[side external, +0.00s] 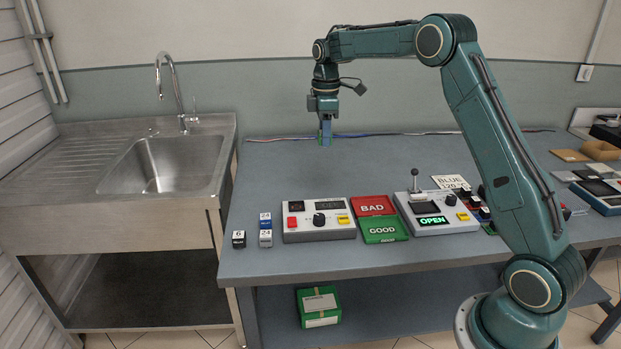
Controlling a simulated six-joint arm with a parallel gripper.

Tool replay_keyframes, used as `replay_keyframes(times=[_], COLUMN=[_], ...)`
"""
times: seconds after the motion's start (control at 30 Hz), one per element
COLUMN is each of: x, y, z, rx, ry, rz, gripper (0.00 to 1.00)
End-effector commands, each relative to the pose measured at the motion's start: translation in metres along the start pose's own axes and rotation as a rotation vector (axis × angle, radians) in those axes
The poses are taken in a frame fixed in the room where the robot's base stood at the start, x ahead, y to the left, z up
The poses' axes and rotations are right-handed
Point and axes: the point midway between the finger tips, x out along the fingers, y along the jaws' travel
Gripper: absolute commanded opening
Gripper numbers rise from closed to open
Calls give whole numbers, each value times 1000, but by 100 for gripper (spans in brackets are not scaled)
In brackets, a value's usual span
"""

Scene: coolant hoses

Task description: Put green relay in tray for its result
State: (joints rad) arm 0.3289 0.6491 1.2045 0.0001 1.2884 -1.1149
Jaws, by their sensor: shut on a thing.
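My gripper (325,141) hangs pointing down over the back of the bench, left of the bench's middle. The red BAD tray (372,201) lies on the bench in front, to the right of and nearer than my gripper. The green GOOD tray (383,238) lies just in front of it. A grey tester (318,234) with a dark display, a knob, a red button and a yellow button stands left of the trays.
A second device (437,228) with a lever and a lit OPEN display stands right of the trays. Small blocks, a black-and-white one (239,239) and a blue-and-white one (265,222), stand at the left front. A sink (175,163) adjoins. Bench space behind the tester is clear.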

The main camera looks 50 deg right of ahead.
Motion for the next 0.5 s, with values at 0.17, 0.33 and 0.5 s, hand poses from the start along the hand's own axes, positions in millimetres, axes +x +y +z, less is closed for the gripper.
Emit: replay_keyframes(times=[0.17,0.33,0.5], x=[4,9,15], y=[-10,-24,-42], z=[40,74,107], rx=[4,4,3], ry=[0,0,0], rz=[0,0,0], gripper=[8,8,8])
